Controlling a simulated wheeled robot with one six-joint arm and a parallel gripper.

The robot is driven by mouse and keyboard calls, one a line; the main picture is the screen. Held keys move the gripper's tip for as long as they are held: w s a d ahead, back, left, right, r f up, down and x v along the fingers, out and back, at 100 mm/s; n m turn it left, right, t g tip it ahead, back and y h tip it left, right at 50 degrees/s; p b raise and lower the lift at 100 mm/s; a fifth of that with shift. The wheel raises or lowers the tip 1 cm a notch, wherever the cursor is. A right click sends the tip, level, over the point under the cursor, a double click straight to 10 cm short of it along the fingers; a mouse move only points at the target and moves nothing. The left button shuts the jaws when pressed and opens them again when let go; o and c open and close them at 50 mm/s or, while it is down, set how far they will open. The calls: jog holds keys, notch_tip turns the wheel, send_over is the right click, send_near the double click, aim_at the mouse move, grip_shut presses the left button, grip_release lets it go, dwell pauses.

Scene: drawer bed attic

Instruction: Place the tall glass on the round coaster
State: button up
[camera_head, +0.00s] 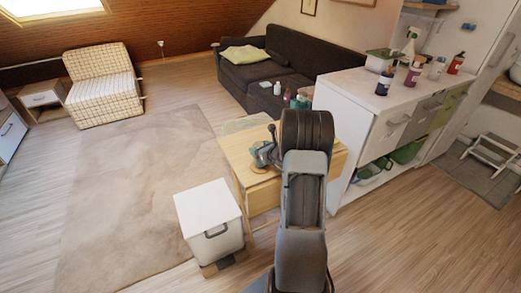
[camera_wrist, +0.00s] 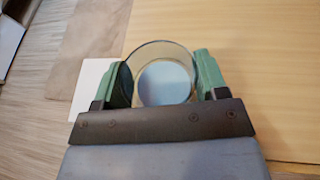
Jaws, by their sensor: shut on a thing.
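A clear round glass (camera_wrist: 162,56) stands between the two green fingers of my gripper (camera_wrist: 160,82) in the wrist view. The fingers press on it from both sides. I look down through its open rim. A pale blue-grey disc (camera_wrist: 166,84) shows through the glass; I cannot tell whether it is the glass's base or a coaster below. Pale wood of the table (camera_wrist: 265,85) lies beneath. In the head view my arm covers part of the table (camera_head: 237,148), and I cannot make out the glass or a coaster there.
A white box with a dark handle (camera_head: 208,212) stands beside the table's near left. A white cabinet (camera_head: 345,112) with bottles on top is on the right. A dark sofa (camera_head: 283,65) is behind. The rug (camera_head: 125,190) and floor to the left look free.

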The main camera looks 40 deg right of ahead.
jog(key=shift+f, duration=0.1)
jog(key=o, duration=1)
